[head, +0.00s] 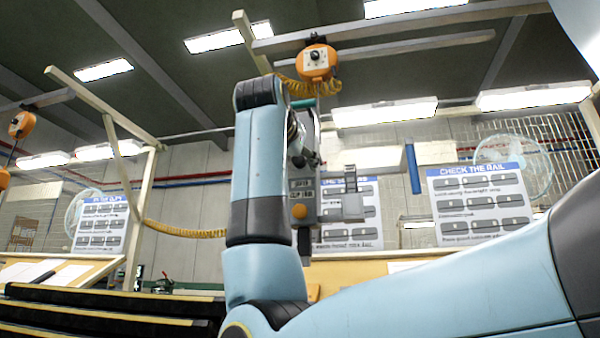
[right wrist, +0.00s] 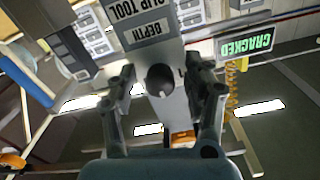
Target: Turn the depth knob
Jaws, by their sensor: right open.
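The grey clip tool (head: 303,185) hangs upright in the middle of the head view, partly behind my right arm. In the right wrist view it carries labels reading "CLIP TOOL" and "DEPTH" (right wrist: 145,33), upside down. The dark round depth knob (right wrist: 160,80) sits on the tool's grey face just beyond the "DEPTH" label. My right gripper (right wrist: 161,88) is open, with one finger on each side of the knob in that view. I cannot tell whether the fingers touch it. In the head view the right gripper (head: 304,152) is small at the tool's upper part. My left gripper is not in view.
An orange balancer (head: 316,62) with a yellow coiled hose hangs above the tool. Sign boards (head: 482,205) stand behind. Black rails (head: 110,305) lie at lower left.

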